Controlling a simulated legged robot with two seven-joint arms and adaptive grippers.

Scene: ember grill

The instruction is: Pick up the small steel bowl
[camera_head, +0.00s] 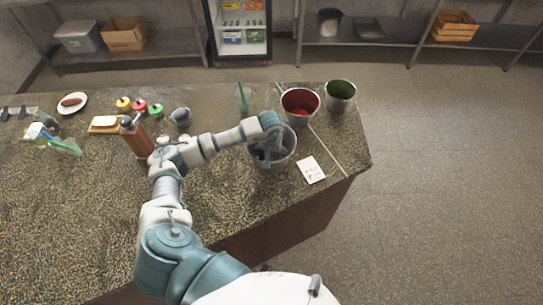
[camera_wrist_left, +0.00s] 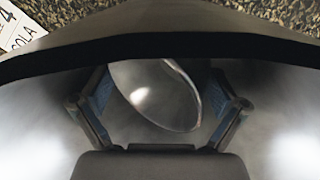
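The small steel bowl (camera_wrist_left: 150,92) shows in the left wrist view as a shiny, tilted shape inside a larger metal bucket. My left gripper (camera_wrist_left: 162,82) reaches into this bucket with its fingers apart, one on each side of the bowl. I cannot tell whether a finger touches it. In the head view my left gripper (camera_head: 264,153) is down in the grey bucket (camera_head: 289,158) near the counter's right end, and the bowl is hidden there. My right gripper is not in view.
A red-lined bucket (camera_head: 300,96) and a green-filled bucket (camera_head: 340,90) stand behind the grey bucket. A white card (camera_head: 311,169) lies to its right. Bottles, a cup (camera_head: 181,116) and plates sit further left. The bucket's dark rim (camera_wrist_left: 160,48) surrounds my gripper.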

